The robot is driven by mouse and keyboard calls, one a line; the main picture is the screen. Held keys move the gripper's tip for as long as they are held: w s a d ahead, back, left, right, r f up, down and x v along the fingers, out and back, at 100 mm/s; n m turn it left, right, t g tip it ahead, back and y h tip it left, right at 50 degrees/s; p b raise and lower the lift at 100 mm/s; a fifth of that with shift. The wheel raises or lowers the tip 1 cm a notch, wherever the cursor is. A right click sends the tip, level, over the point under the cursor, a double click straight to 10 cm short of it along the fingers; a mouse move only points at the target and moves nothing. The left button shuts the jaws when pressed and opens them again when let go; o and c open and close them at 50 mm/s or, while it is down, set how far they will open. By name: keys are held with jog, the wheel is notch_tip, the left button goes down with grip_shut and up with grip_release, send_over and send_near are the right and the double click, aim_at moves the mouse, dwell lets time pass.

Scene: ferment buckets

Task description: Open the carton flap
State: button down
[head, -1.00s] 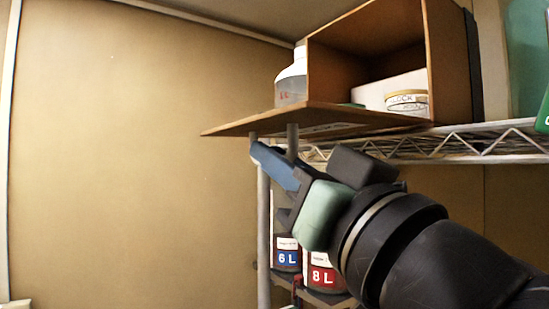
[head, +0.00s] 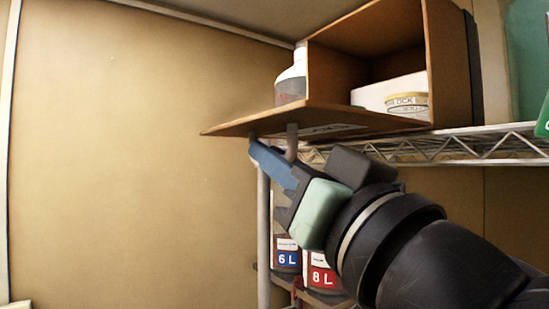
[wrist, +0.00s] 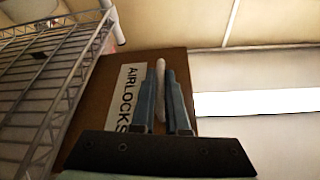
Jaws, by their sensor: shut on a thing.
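The brown carton (head: 444,65) stands on the wire shelf with its front open. Its flap (head: 245,125) sticks out to the left, close to level, and I see its underside. In the wrist view the flap (wrist: 105,85) carries a white label reading AIRLOCKS (wrist: 128,98). A pale grey peg-like handle (head: 292,138) hangs from the flap's underside. My gripper (head: 273,160) is below the flap. In the wrist view my gripper (wrist: 164,92) has its two blue fingers on either side of the handle (wrist: 160,78), shut on it.
Inside the carton are a white box (head: 372,94) and a tub with a yellowish lid (head: 407,103). A bottle (head: 291,80) stands left of the carton. The wire shelf (head: 460,146) runs right. Jugs marked 6 L (head: 287,256) and 8 L (head: 321,275) stand below. The left is open before a plain wall.

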jog(key=shift+s+a+r+m+p, duration=0.1)
jog(key=shift+r+m+p, duration=0.15)
jog(key=shift+r, duration=0.3)
jog(key=shift+s+a+r+m+p, duration=0.1)
jog(key=shift+r+m+p, duration=0.15)
jog(key=shift+r, duration=0.25)
jog(key=c, duration=0.9)
grip_release()
jog(key=shift+f, duration=0.1)
jog(key=shift+b+v, duration=2.6)
jog(key=shift+v, duration=3.85)
